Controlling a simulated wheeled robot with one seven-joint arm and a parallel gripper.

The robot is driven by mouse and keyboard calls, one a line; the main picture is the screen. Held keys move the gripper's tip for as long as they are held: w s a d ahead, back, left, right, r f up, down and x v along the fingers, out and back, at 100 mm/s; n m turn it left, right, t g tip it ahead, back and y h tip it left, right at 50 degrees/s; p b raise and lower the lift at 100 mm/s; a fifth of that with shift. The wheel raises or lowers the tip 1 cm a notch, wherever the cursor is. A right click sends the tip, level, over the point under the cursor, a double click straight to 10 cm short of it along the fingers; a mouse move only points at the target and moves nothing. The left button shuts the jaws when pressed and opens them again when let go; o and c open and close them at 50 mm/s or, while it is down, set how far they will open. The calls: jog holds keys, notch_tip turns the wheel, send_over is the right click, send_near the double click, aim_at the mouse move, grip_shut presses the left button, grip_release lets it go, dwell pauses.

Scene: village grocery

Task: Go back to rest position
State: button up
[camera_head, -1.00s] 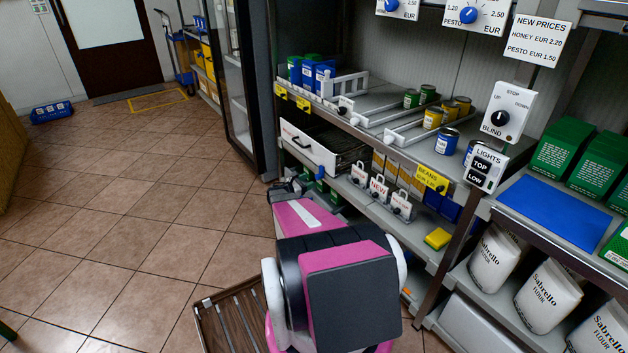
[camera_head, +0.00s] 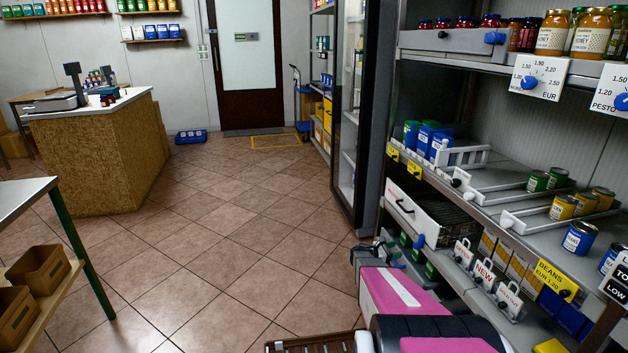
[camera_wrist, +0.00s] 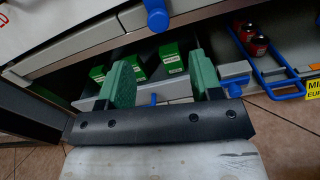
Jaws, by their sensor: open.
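My gripper (camera_head: 366,252) is at the lower middle of the head view, in front of the shelf unit's lower levels. It is small and partly hidden there by my pink arm. In the wrist view my gripper (camera_wrist: 163,78) has its two green fingers wide apart, with nothing held between them. Beyond the fingers, several green boxes (camera_wrist: 173,58) stand in dark compartments on a low shelf. I cannot see clearly how far the fingers are from the shelf front.
The shelf unit fills the right, with a white-fronted drawer (camera_head: 418,220), cans (camera_head: 579,238) and price signs (camera_head: 552,281). A glass-doored cabinet (camera_head: 357,120) stands behind it. A counter (camera_head: 95,150) and a table (camera_head: 22,196) stand left. The tiled floor (camera_head: 235,235) between is clear.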

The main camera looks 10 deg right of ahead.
jog(key=s+a+r+m+y, duration=0.5)
jog(key=s+a, duration=0.3)
jog(key=a, duration=0.3)
jog(key=s+a+r+m+y, duration=0.5)
jog(key=s+a+m+y, duration=0.1)
jog(key=a, duration=0.5)
jog(key=s+a+r+m+g+y, duration=0.1)
jog(key=s+a+r+m+y, duration=0.4)
jog(key=s+a, duration=0.4)
jog(key=a+m+y, duration=0.1)
jog(key=a, duration=0.2)
jog(key=shift+s+y, duration=0.35)
jog(key=shift+y, duration=0.05)
